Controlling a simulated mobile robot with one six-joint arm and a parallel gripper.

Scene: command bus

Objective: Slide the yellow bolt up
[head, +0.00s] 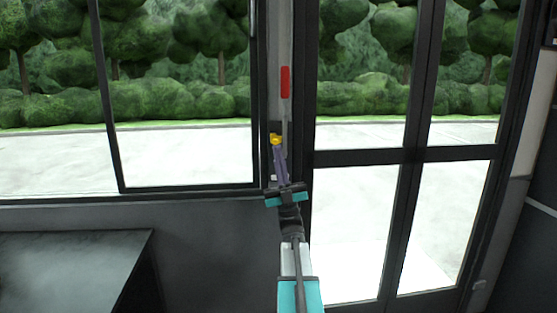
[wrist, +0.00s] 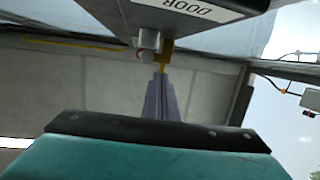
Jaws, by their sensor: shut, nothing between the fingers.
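The yellow bolt (head: 275,139) sits on the dark post between the side window and the door. It also shows in the wrist view (wrist: 165,52), beside a grey metal piece under a plate marked DOOR. My gripper (head: 277,149) is shut and empty, with its purple fingers pointing up at the bolt. Its tips (wrist: 160,76) show just below the yellow part in the wrist view. The tips look very near the bolt; I cannot tell whether they touch it.
A red handle (head: 285,83) on a grey lever is above the bolt. The glass door (head: 356,230) is to the right and the window frame (head: 190,187) to the left. A dark table (head: 70,265) stands at the lower left. The plate marked DOOR (wrist: 190,8) overhangs the fingers.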

